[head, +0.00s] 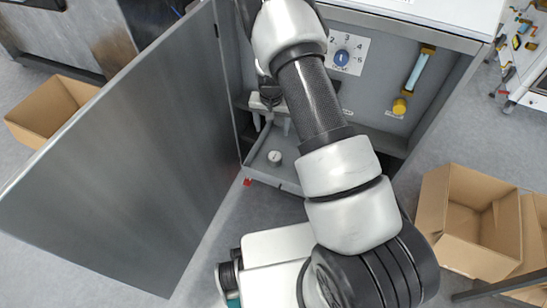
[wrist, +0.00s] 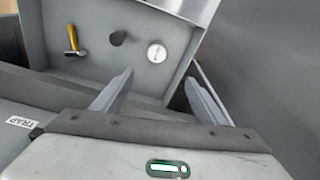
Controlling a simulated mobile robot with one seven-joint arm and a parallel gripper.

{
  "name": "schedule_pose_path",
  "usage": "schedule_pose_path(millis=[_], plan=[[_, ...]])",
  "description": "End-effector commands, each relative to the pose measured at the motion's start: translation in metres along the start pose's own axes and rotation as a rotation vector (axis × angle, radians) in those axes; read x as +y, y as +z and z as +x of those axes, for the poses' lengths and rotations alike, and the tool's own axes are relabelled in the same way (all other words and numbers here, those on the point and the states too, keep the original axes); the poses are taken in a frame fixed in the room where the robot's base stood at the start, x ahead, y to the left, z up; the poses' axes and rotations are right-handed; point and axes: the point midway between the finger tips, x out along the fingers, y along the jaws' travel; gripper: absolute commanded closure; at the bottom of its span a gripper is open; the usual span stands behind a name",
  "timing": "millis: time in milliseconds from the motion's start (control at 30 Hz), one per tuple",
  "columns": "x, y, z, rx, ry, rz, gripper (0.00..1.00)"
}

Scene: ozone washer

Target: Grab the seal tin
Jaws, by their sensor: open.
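The likely seal tin is a small round white-topped piece (wrist: 157,53) in the wrist view, on the grey tray (wrist: 95,75). It also shows in the head view as a small pale round piece (head: 274,157) on the cabinet's low tray. My gripper (wrist: 159,77) is open and empty, its two fingers apart and pointing toward the tray. The tin appears just beyond the fingertips, between their lines, and no finger visibly touches it. In the head view my arm hides part of the gripper.
A yellow-handled tool (wrist: 72,40) and a dark round piece (wrist: 118,38) lie left of the tin. The open cabinet door (head: 125,150) stands left of my arm. Cardboard boxes (head: 435,205) (head: 28,122) sit on the floor either side. The cabinet panel has a numbered dial (head: 342,57).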

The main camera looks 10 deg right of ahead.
Motion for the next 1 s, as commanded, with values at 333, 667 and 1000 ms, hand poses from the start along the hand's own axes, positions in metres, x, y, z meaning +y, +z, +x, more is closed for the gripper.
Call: schedule_pose_path(millis=[333,667,1000], plan=[[0.005,0.005,0.072,-0.006,0.017,0.005,0.34],[0.006,0.005,0.138,-0.005,0.017,0.006,0.34],[0.007,0.005,0.160,-0.005,0.016,0.005,0.34]])
